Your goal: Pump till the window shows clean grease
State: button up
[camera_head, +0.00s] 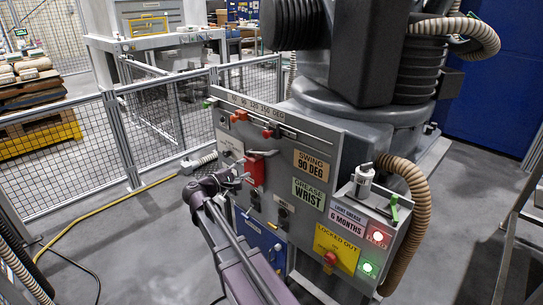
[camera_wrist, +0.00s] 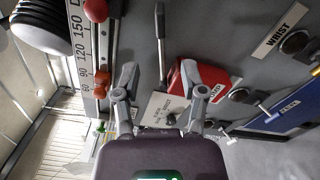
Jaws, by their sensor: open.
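A red box (camera_head: 256,171), its label partly readable as "PUMP", is mounted on the grey panel; it also shows in the wrist view (camera_wrist: 187,76). A grey lever with a dark grip (camera_wrist: 160,40) stands by it, between my gripper's fingers as seen in the wrist view but beyond them. My gripper (camera_head: 236,175) is in front of the panel, left of the red box; in the wrist view my gripper (camera_wrist: 162,82) is open and empty. A round dark fitting (camera_wrist: 296,42) sits beside the "WRIST" label. No grease colour can be made out.
The panel carries a degree scale with red and orange sliders (camera_head: 270,131). A box at right has a yellow "LOCKED OUT" tag (camera_head: 337,249), a lit red lamp (camera_head: 378,237) and a green lamp (camera_head: 367,267). A mesh fence (camera_head: 78,150) stands behind; a yellow hose crosses the floor.

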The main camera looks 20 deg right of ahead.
aim_at(266, 157)
jog(key=shift+d, duration=0.1)
jog(key=shift+x, duration=6.75)
grip_shut()
